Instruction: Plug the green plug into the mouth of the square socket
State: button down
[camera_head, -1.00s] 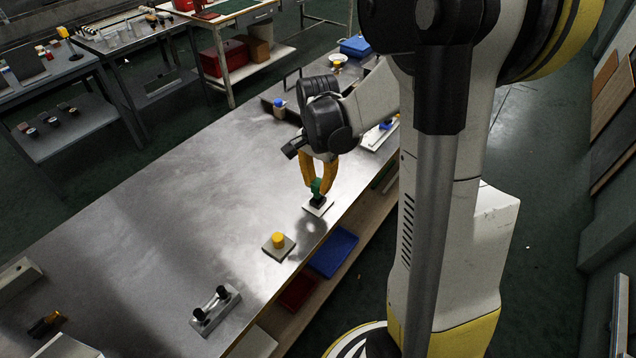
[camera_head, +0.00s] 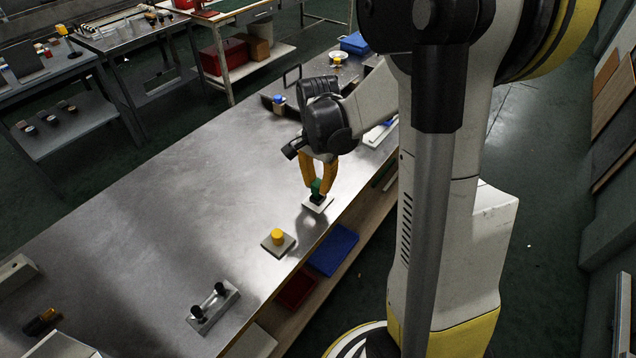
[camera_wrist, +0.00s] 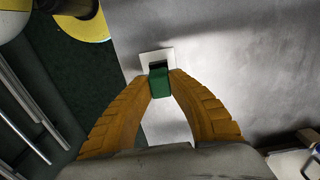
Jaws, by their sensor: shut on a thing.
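My gripper (camera_head: 317,186) has orange fingers and is shut on the green plug (camera_head: 316,187). In the wrist view the green plug (camera_wrist: 160,83) sits between the two fingertips (camera_wrist: 160,80). The square socket is a pale square plate (camera_head: 317,207) with a dark raised part, on the metal table near its right edge. In the wrist view the socket plate (camera_wrist: 146,58) shows with a dark opening (camera_wrist: 157,66) right at the plug's far end. The plug is at the opening; I cannot tell how far it is inside.
A yellow round peg on a square plate (camera_head: 290,249) stands nearer on the table. A metal block with two black knobs (camera_head: 213,306) lies closer still. Blue (camera_head: 334,250) and red (camera_head: 297,290) bins sit on the shelf below the table's edge. The table's middle is clear.

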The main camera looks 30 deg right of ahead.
aim_at(318, 182)
jog(key=shift+f+b, duration=0.4)
jog(key=shift+f, duration=0.15)
jog(key=c, duration=1.3)
grip_release()
notch_tip(318, 182, up, 12)
jog(key=s+a+n+t, duration=0.2)
jog(key=s+a+n, duration=0.1)
jog(key=a+n, duration=0.1)
jog(key=s+a+r+n+t, duration=0.1)
jog(key=s+a+n+t, duration=0.1)
jog(key=s+a+n, duration=0.2)
jog(key=s+a+r+n+t, duration=0.1)
jog(key=s+a+n+t, duration=0.2)
jog(key=a+n, duration=0.2)
jog(key=shift+s+a+r+n, duration=0.15)
jog(key=shift+s+a+n, duration=0.1)
jog(key=shift+s+n, duration=0.2)
